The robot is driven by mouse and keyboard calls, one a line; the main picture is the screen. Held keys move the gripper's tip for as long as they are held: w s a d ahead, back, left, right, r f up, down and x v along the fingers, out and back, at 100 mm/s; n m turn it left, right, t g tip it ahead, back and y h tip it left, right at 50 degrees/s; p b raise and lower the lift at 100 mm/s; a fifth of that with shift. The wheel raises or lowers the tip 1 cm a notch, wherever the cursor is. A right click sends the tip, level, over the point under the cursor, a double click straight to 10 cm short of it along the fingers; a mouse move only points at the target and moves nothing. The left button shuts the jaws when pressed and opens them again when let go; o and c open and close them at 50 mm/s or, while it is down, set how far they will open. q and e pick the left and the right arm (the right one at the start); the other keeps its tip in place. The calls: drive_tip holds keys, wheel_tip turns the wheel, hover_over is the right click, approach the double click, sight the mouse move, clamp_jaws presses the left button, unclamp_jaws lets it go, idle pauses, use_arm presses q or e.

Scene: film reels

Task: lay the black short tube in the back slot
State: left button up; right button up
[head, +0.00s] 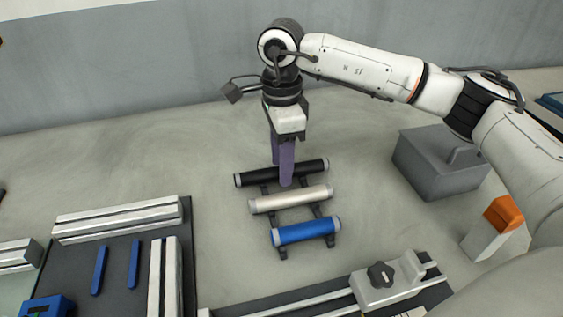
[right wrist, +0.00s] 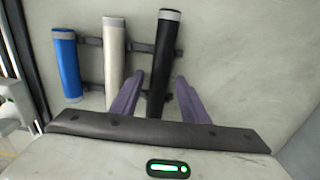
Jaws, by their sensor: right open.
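The black tube (head: 310,167), with grey end caps, lies level across the back of a small dark rack (head: 283,252). It also shows in the right wrist view (right wrist: 165,50). My right gripper (head: 281,175) points down over it. In the right wrist view, the gripper's purple fingers (right wrist: 158,88) are apart, one on each side of the black tube. I cannot tell whether either finger touches it. The tube's seating in the slot is partly hidden by the fingers. My left gripper is not in view.
A white tube (head: 290,199) and a blue tube (head: 306,232) lie on the rack in front of the black one. A grey box (head: 432,170) with a handle stands to the right. A dark tray (head: 117,262) with metal bars is at the left front.

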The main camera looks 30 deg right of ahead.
wheel_tip(320, 180, up, 12)
drive_tip(key=shift+f, duration=0.15)
idle(0.4)
